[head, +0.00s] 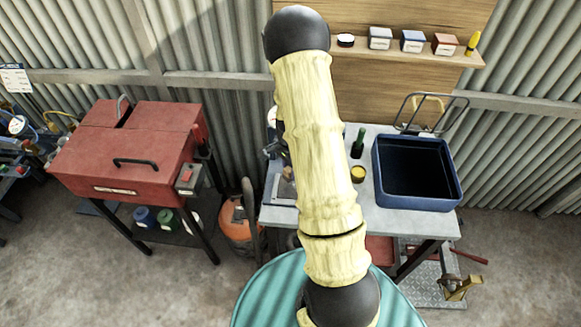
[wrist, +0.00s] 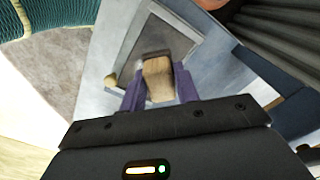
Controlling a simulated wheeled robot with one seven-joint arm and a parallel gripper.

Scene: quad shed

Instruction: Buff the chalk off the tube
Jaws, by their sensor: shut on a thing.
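In the wrist view, my gripper (wrist: 158,92) has its purple fingers shut on a wooden block (wrist: 157,78). The block is over a flat grey panel with a paler border (wrist: 132,42) on the bench. I cannot tell whether the block touches the panel. No tube or chalk mark can be made out for certain; the panel's surface is partly hidden by the block. In the head view my arm covers the middle of the bench and hides most of the gripper. The panel's pale edge (head: 284,201) shows left of the arm.
A wooden shelf (head: 395,55) with small boxes is behind. A red cabinet (head: 130,150) stands left, an orange cylinder (head: 236,222) between.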

